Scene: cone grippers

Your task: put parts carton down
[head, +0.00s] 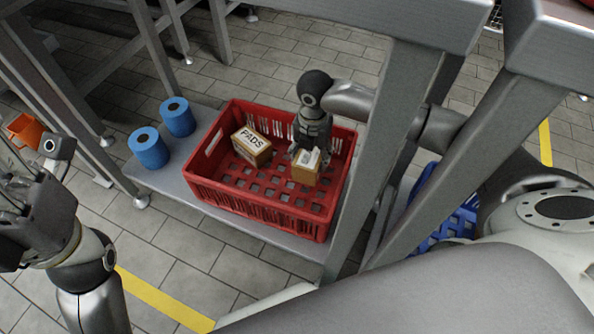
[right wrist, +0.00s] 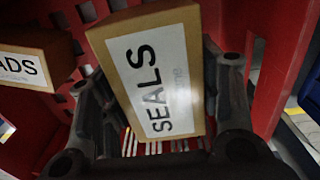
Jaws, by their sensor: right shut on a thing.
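My right gripper (head: 309,148) reaches down into a red crate (head: 265,212) and is shut on a small brown carton (head: 304,174). In the right wrist view this carton (right wrist: 155,75) has a white label reading SEALS and sits tilted between the fingers. I cannot tell whether it touches the crate floor. A second brown carton labelled PADS (head: 251,146) lies in the crate to its left, apart from it; it also shows in the right wrist view (right wrist: 30,58). My left gripper (head: 40,180) is at the left edge, partly cut off, away from the crate.
The crate stands on a low grey shelf (head: 160,184) between metal posts. Two blue rolls (head: 149,149) stand left of it. A blue crate (head: 455,222) is to the right behind a post. The crate's front part is clear.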

